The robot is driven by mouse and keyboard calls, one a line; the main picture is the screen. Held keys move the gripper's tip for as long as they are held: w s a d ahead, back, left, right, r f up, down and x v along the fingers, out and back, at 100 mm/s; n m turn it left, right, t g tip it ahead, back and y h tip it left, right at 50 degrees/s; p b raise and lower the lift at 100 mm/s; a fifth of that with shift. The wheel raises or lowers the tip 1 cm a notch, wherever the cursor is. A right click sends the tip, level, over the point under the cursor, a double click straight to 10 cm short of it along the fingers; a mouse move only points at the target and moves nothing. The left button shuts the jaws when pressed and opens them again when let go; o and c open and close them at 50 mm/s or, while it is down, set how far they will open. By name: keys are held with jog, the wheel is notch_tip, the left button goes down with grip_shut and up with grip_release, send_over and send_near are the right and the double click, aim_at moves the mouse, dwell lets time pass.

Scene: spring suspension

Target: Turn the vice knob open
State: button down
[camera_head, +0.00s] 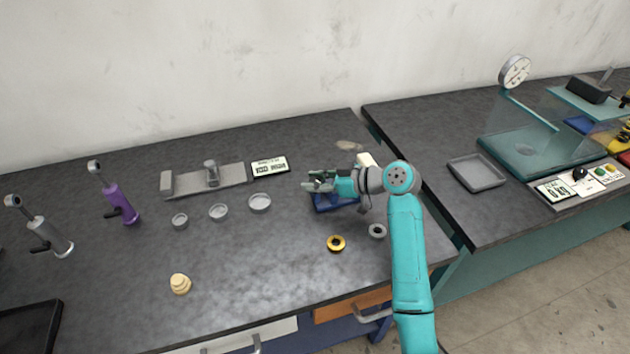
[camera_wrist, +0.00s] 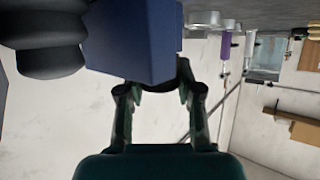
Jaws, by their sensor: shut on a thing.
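The blue vice (camera_head: 334,203) sits on the dark workbench, below and partly hidden by my gripper (camera_head: 313,181) in the head view. In the wrist view, the vice shows as a large blue block (camera_wrist: 135,40) close beyond the fingertips. My gripper (camera_wrist: 157,92) is shut on a dark rounded part (camera_wrist: 165,82) at the edge of the block, which looks like the vice knob. The fingers hide most of this part, and its turn angle cannot be told.
A gold ring (camera_head: 336,243) and a grey ring (camera_head: 377,230) lie near the vice. Several shallow dishes (camera_head: 259,202), a grey fixture (camera_head: 208,179) and a label plate (camera_head: 270,165) are to the left. The bench front is mostly clear.

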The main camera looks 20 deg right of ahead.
jog(key=shift+n+g+y, duration=0.7)
jog(key=shift+n+g, duration=0.3)
jog(key=c, duration=1)
grip_release()
jog(key=shift+d, duration=0.1)
jog(key=v, duration=1.1)
jog(key=shift+s+d+r, duration=0.1)
jog(key=shift+d+r, duration=0.05)
jog(key=shift+d, duration=0.2)
